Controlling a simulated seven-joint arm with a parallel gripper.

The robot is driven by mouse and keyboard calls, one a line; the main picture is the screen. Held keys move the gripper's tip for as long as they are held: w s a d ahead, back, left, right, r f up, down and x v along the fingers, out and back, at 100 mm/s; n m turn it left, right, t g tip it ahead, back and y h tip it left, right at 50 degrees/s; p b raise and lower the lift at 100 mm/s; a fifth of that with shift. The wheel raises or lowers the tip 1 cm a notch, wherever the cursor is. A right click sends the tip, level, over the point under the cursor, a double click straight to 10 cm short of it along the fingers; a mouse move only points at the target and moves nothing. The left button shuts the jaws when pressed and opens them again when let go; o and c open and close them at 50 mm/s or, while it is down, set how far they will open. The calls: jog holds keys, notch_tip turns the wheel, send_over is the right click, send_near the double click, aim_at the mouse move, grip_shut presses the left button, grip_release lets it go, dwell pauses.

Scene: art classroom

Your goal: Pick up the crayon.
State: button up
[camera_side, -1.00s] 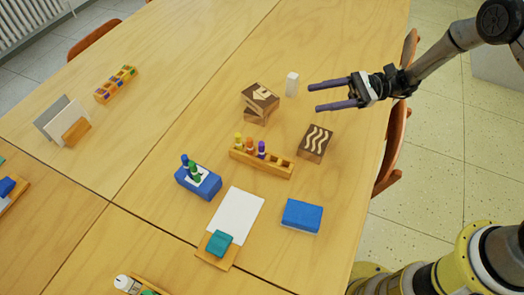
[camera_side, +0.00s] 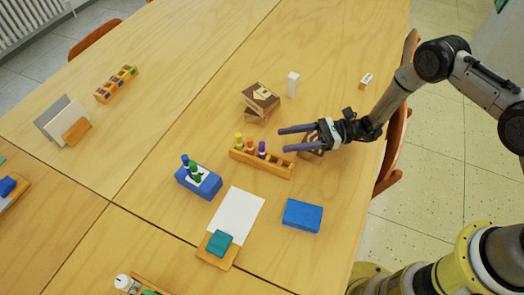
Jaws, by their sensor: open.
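A wooden rack (camera_side: 275,170) stands mid-table with empty holes towards its right end. A yellow crayon (camera_side: 238,141), an orange crayon (camera_side: 250,145) and a purple crayon (camera_side: 262,149) stand upright in its left part. My gripper (camera_side: 283,140) is open, with nothing between its two purple fingers. It hangs above the table by the rack's right part, its fingers pointing left, the tips a little to the right of the purple crayon. The frames do not show which crayon is meant.
A blue holder (camera_side: 203,188) with blue and green sticks stands left of the rack. Dark-topped wooden blocks (camera_side: 262,97) and a white block (camera_side: 292,83) are behind. Another wooden block is mostly hidden under my gripper. Paper (camera_side: 238,210) and a blue block (camera_side: 302,215) lie in front.

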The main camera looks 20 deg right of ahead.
aim_at(262, 152)
jog(key=shift+w+a+f, duration=0.1)
jog(key=shift+w+a, duration=0.05)
jog(key=shift+a, duration=0.7)
jog(key=shift+w+a+f, duration=0.1)
jog(key=shift+w+a, duration=0.1)
jog(key=shift+a, duration=0.7)
jog(key=shift+w+a+f, duration=0.1)
jog(key=shift+w+a, duration=0.05)
jog(key=shift+a, duration=0.7)
grip_shut()
